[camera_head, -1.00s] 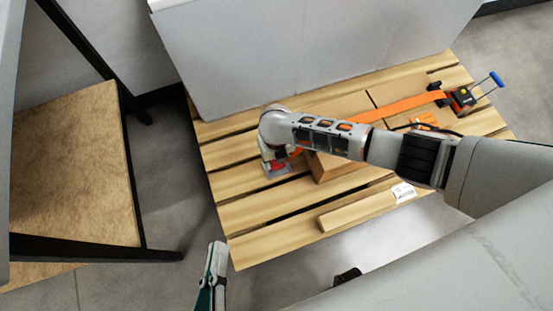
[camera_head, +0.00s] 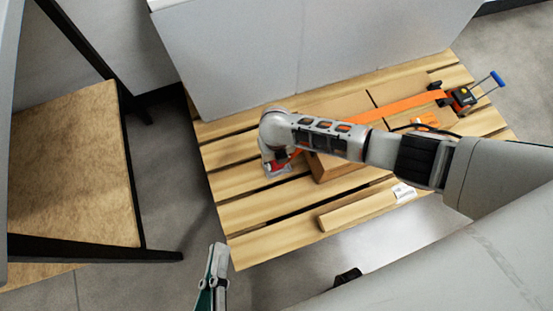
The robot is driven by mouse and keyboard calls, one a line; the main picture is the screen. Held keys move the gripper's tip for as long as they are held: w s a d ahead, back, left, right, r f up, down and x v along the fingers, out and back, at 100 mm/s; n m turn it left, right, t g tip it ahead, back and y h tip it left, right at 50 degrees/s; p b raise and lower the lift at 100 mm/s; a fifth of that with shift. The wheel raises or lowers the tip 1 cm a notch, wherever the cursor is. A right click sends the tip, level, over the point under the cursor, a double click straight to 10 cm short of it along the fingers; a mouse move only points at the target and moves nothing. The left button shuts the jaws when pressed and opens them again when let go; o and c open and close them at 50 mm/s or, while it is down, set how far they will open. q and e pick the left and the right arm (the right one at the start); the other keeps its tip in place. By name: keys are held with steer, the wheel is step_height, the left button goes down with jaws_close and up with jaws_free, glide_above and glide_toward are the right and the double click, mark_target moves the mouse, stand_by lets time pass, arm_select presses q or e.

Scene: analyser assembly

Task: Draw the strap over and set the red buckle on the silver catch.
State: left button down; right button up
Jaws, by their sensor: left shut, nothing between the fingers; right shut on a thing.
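The orange strap (camera_head: 405,107) runs across the pallet from the ratchet (camera_head: 461,98) at the right, passes behind my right arm and over a cardboard box (camera_head: 335,168). Its end reaches the red buckle (camera_head: 275,166) near the pallet's left side. My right gripper (camera_head: 269,162) points down there, mostly hidden by its own wrist, and is shut on the red buckle. A silver plate, seemingly the catch (camera_head: 283,173), shows right by the buckle; whether they touch I cannot tell. My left gripper (camera_head: 219,248) is shut and empty, off the pallet's near left corner.
The slatted wooden pallet (camera_head: 243,215) carries a big grey case (camera_head: 300,60) at the back. A wood-topped table with a black frame (camera_head: 75,165) stands at the left. Bare floor lies between table and pallet.

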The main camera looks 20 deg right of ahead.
steer(key=o, duration=1.2)
steer(key=shift+r, duration=0.1)
steer(key=shift+w+r+p, duration=0.15)
steer(key=shift+r+p, duration=0.8)
steer(key=shift+r, duration=0.25)
steer(key=shift+r+p, duration=1.25)
steer(key=shift+r, duration=0.6)
arm_select(q)
steer(key=w+r+t, duration=0.1)
steer(key=w+r, duration=0.2)
steer(key=r, duration=0.5)
steer(key=shift+r+m+t+p, duration=0.2)
steer(key=shift+m+t+p, duration=0.1)
steer(key=shift+t, duration=0.1)
arm_select(e)
steer(key=shift+r, duration=0.4)
